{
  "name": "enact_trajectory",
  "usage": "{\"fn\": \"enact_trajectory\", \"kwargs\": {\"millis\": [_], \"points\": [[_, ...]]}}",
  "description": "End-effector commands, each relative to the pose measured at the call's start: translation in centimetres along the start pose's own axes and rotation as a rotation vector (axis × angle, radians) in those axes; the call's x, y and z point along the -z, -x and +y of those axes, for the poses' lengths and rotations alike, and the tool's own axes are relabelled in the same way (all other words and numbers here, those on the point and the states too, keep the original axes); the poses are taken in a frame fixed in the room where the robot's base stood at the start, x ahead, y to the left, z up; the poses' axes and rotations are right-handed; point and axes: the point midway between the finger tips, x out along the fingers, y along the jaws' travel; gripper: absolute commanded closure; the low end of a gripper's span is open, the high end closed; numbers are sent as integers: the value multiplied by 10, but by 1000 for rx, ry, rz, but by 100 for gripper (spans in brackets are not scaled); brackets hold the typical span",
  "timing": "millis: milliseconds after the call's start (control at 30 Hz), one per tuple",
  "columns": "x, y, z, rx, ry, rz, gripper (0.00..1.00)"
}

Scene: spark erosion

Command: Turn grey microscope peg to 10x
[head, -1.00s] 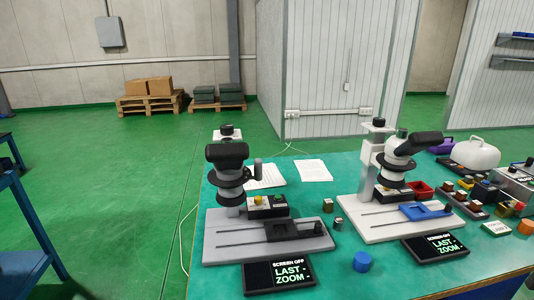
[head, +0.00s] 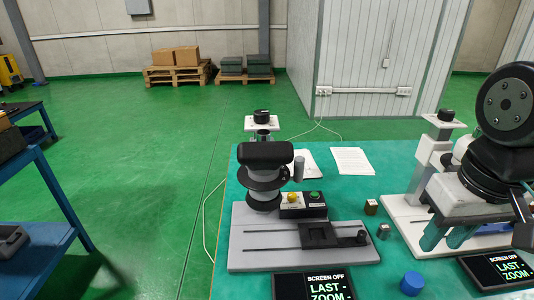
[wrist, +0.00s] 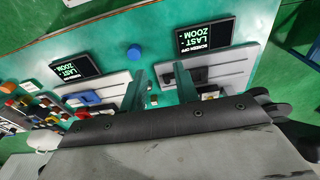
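The grey microscope stands on its grey base (head: 245,245) in the middle of the head view. It has a black head (head: 265,155) and a short upright grey peg (head: 299,168) on the head's right side. No scale marking on it can be read. Its screen (head: 313,287) reads "SCREEN OFF, LAST - ZOOM". My gripper (head: 445,243) hangs to the right, in front of the white microscope, well away from the peg. In the wrist view my gripper (wrist: 161,78) shows two teal fingers apart with nothing between them. The peg cannot be made out in that view.
The white microscope (head: 402,213) is partly hidden behind my arm. A blue cylinder (head: 411,283) and small blocks (head: 371,207) stand between the two bases. Papers (head: 352,161) lie at the back of the teal table. A blue shelf rack (head: 50,235) is at left.

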Motion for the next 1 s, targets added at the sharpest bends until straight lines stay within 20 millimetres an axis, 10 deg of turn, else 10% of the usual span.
{"fn": "enact_trajectory", "kwargs": {"millis": [533,1000], "points": [[206,32,-119,23,322,-94,69],[240,-4,-161,24,392,-113,69]]}}
